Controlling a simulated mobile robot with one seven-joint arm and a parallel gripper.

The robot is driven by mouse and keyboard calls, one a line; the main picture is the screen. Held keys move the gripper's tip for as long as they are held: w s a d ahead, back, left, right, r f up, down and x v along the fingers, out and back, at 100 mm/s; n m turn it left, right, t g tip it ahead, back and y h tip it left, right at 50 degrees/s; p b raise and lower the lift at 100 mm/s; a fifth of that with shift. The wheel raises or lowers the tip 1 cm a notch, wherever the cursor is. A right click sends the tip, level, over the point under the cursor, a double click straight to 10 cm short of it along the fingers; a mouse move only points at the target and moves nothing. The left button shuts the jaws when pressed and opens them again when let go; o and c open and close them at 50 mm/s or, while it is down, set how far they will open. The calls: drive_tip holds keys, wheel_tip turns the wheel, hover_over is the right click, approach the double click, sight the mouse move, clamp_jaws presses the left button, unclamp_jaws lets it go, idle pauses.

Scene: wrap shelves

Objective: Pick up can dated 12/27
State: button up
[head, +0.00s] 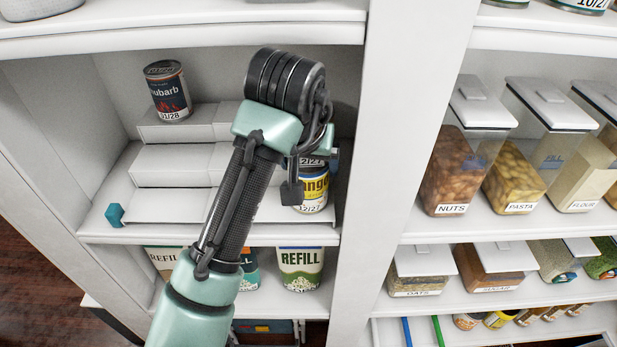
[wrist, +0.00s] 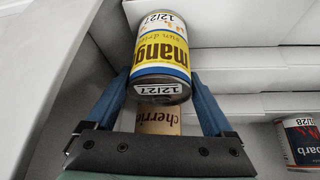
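The mango can (head: 312,190) has a yellow, white and blue label dated 12/27. It stands near the front of the left bay's stepped shelf, partly hidden by my gripper in the head view. In the wrist view the mango can (wrist: 160,55) lies between my gripper's two blue fingers (wrist: 160,78), one close on each side. The fingers look spread, with slim gaps beside the can; contact is not clear. A tan cherries can (wrist: 158,120) shows partly past the mango can's end, mostly hidden.
A dark rhubarb can (head: 168,92) dated 01/28 stands on the top step at left. White stepped risers (head: 175,165) fill the shelf. A white upright (head: 385,150) is close on the right. Food containers (head: 455,170) fill the right bay.

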drive_tip(key=shift+r, duration=0.1)
drive_tip(key=c, duration=1)
